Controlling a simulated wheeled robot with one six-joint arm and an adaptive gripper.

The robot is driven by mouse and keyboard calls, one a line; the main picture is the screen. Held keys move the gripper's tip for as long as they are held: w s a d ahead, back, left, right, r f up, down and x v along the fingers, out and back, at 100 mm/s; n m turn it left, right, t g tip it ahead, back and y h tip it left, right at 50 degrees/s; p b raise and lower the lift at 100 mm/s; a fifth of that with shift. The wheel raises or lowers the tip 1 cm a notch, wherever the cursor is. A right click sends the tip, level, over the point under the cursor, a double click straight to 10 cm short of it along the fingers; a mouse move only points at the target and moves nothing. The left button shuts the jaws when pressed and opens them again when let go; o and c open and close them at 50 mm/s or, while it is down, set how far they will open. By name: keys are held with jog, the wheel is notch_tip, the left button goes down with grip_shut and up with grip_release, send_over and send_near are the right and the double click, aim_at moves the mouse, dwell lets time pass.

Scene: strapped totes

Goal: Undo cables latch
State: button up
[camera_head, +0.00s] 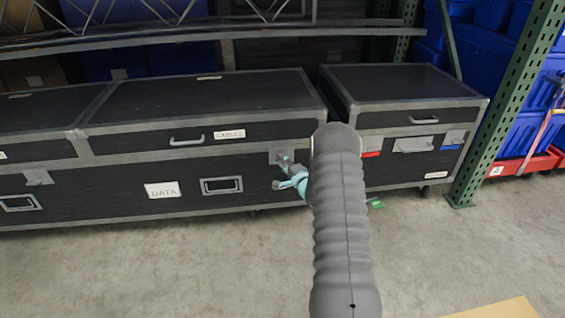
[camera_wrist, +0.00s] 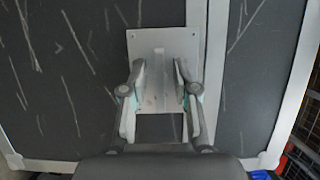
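The cables case (camera_head: 205,98) is a long black flight case with grey metal edges and a CABLES label (camera_head: 230,134) on its lid front. Its latch (camera_head: 280,156) is a grey metal plate at the right of the lid seam. In the wrist view the latch (camera_wrist: 160,45) lies straight ahead, beside a pale metal strip. My gripper (camera_head: 291,173) is at the latch in the head view. In the wrist view my gripper (camera_wrist: 160,70) has its fingers apart, one on each side of the plate's middle. I cannot tell whether they touch it.
A DATA label (camera_head: 163,190) and a recessed handle (camera_head: 221,185) are on the case's lower front. A smaller black case (camera_head: 405,90) stands to the right, by a green rack post (camera_head: 505,100). A metal shelf beam (camera_head: 150,38) runs behind.

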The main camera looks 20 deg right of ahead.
grip_shut()
jog(key=shift+n, duration=0.4)
jog(key=n+g+b, duration=0.1)
jog(key=n+b, duration=0.1)
jog(key=n, duration=0.1)
jog(key=shift+g, duration=0.4)
jog(key=n+g+h+b, duration=0.1)
jog(key=n+b, duration=0.1)
jog(key=n, duration=0.1)
jog(key=shift+f+h, duration=0.1)
jog(key=shift+h, duration=0.2)
jog(key=n+h+b, duration=0.1)
jog(key=n+b, duration=0.1)
jog(key=n+g+b, duration=0.1)
jog(key=b, duration=0.2)
jog(key=shift+f+n+g+h, duration=0.1)
jog(key=shift+n+g+h, duration=0.2)
jog(key=shift+n+h, duration=0.1)
jog(key=shift+r+n+h+b, duration=0.2)
jog(key=shift+n+h+b, duration=0.8)
jog(key=shift+n, duration=0.4)
jog(key=shift+g, duration=0.3)
